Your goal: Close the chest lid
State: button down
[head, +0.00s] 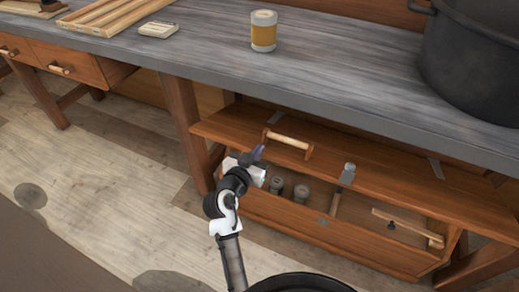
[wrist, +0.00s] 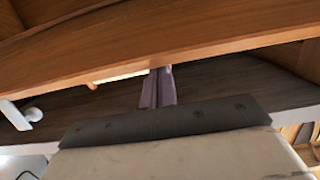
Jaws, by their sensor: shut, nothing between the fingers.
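The wooden chest (head: 300,222) stands under the workbench with its lid (head: 390,160) raised, and its inside shows below the lid's front edge. The lid carries a pale wooden bar handle (head: 288,140). My gripper (head: 258,153) is shut and empty at the lid's left part, just left of the handle. In the wrist view my gripper's fingers (wrist: 157,88) are together close to a long wooden edge (wrist: 190,45), probably the lid's. I cannot tell whether they touch it. A pale bar (wrist: 115,74) shows behind that edge, partly hidden.
The chest holds two grey cans (head: 276,185), a mallet-like tool (head: 347,175) and another wooden tool (head: 405,225). The grey benchtop (head: 340,70) overhangs the chest, with a yellow-labelled can (head: 263,30) and a black pot (head: 470,60) on it. Floor at left is clear.

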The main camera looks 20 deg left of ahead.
jog(key=f+b, duration=0.1)
jog(key=s+f+b, duration=0.1)
jog(key=f, duration=0.1)
jog(key=f+b, duration=0.1)
jog(key=shift+s+f, duration=0.3)
jog(key=shift+s, duration=0.1)
jog(key=shift+r, duration=0.15)
